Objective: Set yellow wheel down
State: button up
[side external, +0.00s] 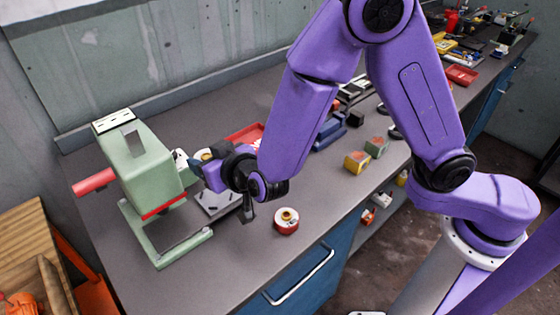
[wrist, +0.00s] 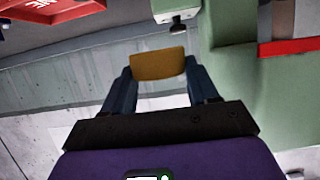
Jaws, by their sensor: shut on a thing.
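The yellow wheel (wrist: 158,64) is held between the two fingers of my gripper (wrist: 160,78) in the wrist view, seen edge-on as an orange-yellow band. In the side view my gripper (side external: 200,165) is raised above the bench beside the green machine, and a small yellowish part of the wheel (side external: 203,155) shows at the fingertips. The rest of the wheel is hidden there by the fingers and wrist. The wheel appears clear of the bench top. In the wrist view it is close to a pale green block with a white face (wrist: 176,10).
The green machine (side external: 145,165) with a red handle (side external: 94,182) stands close left of my gripper. A red wheel with a yellowish hub (side external: 286,222) lies on the bench. Red tray (side external: 246,134) and small blocks (side external: 357,162) lie behind. The front bench is mostly clear.

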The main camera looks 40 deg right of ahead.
jog(key=w+d+r, duration=0.2)
jog(key=d+r, duration=0.1)
jog(key=d, duration=0.7)
jog(key=w+d+r, duration=0.2)
jog(key=d+r, duration=0.1)
jog(key=d, duration=0.7)
jog(key=w+d+r, duration=0.2)
jog(key=d+r, duration=0.1)
jog(key=d, duration=0.7)
jog(key=shift+w, duration=0.2)
send_over(219, 201)
notch_tip(219, 201, down, 9)
jog(key=shift+r, duration=0.1)
jog(key=shift+f, duration=4.85)
jog(key=shift+f, duration=0.2)
